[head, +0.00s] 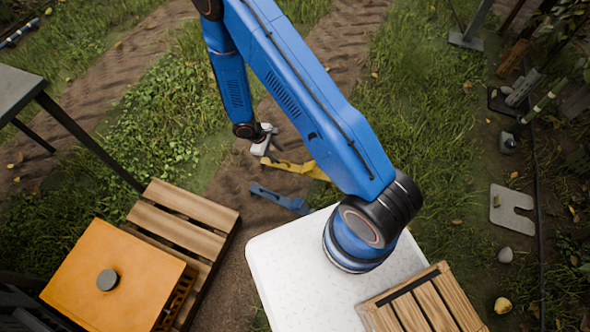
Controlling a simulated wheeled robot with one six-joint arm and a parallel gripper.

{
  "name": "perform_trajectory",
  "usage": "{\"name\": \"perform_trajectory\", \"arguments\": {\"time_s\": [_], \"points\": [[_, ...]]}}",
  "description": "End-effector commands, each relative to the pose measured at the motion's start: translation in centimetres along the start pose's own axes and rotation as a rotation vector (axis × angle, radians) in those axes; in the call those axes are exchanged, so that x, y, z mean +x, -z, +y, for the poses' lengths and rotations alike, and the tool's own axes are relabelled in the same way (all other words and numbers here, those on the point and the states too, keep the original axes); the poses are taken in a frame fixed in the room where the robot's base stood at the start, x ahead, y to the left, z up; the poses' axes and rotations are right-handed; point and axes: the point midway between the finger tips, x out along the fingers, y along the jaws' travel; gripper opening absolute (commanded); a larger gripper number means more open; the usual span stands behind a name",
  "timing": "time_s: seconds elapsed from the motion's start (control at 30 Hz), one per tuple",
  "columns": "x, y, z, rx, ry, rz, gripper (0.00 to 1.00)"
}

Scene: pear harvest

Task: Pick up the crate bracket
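My gripper (267,146) hangs at the end of my blue arm, above the dirt path and pointing down. It is small here and I cannot tell whether it is open or shut. A yellow angled piece (296,167) lies just below and right of it, partly behind my arm; I cannot tell whether they touch. A blue angled piece (279,199) lies nearer to me, apart from the gripper. I cannot tell which of these is the crate bracket.
An orange box (118,270) with a dark round knob sits on a wooden pallet (178,223) at the lower left. A grey table (18,92) stands at the far left. A wooden crate (424,303) is at the lower right. A yellow pear (503,305) lies on the ground.

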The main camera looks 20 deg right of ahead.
Motion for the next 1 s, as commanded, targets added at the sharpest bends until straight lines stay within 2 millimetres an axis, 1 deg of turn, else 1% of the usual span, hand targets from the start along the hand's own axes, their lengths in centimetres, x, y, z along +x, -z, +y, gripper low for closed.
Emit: {"name": "perform_trajectory", "arguments": {"time_s": [0.27,0.4,0.53,0.73,0.77,0.8,0.9,1.0], "points": [[3.0,0.8,-0.4,0.0,0.001,-0.002,0.34],[4.5,0.8,-0.3,0.001,0.001,-0.002,0.34],[5.0,0.8,-0.3,0.002,0.001,0.0,0.34],[5.0,0.8,-0.3,0.001,0.0,0.0,0.34],[5.0,0.8,-0.3,0.001,0.0,0.0,0.32],[5.0,0.8,-0.3,0.001,0.0,0.0,0.22],[5.0,0.8,-0.3,0.001,0.0,0.0,0.0],[5.0,0.8,-0.3,0.001,0.0,0.0,0.0]]}}
